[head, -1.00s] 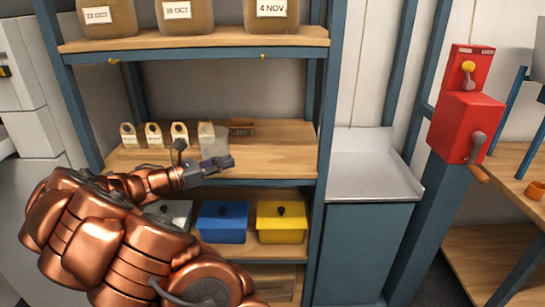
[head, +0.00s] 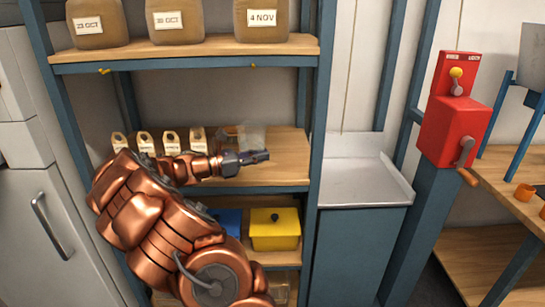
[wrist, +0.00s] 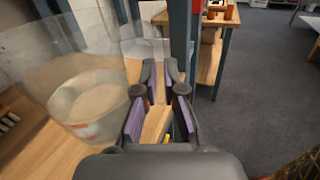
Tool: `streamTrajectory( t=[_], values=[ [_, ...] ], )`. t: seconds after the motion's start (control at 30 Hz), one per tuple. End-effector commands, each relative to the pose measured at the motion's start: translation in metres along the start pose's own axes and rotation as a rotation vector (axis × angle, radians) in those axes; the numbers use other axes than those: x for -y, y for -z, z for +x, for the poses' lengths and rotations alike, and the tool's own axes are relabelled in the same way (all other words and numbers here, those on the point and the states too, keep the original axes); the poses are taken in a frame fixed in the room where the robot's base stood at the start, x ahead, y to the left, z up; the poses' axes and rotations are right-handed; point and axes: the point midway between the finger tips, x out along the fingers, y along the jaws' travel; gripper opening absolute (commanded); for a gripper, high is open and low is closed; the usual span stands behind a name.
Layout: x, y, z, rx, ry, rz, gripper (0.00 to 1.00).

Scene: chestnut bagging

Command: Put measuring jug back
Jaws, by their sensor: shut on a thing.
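The clear measuring jug (head: 252,136) is at the middle shelf (head: 286,172), right of the small labelled bags. My gripper (head: 262,156) is in front of it and shut on it. In the wrist view the see-through jug (wrist: 88,92) fills the left side, beside the purple-padded fingers of my gripper (wrist: 159,72). The part between the pads is too clear to make out. The jug looks roughly upright. I cannot tell whether its base touches the shelf board.
Several labelled bags (head: 170,141) stand left of the jug, and a brown wooden item (head: 226,133) lies behind it. A yellow bin (head: 275,231) is below. The shelf's blue right post (head: 319,150) is close. The board's right end is clear.

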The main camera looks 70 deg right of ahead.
Motion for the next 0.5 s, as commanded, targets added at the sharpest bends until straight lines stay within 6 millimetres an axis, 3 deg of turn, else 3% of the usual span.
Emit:
streamTrajectory(
  t=[0.3, 0.5],
  values=[
    [-0.029, 0.006, 0.042, 0.000, 0.001, 0.000, 0.00],
    [-0.037, 0.008, 0.051, 0.001, 0.000, -0.002, 0.00]
  ],
)
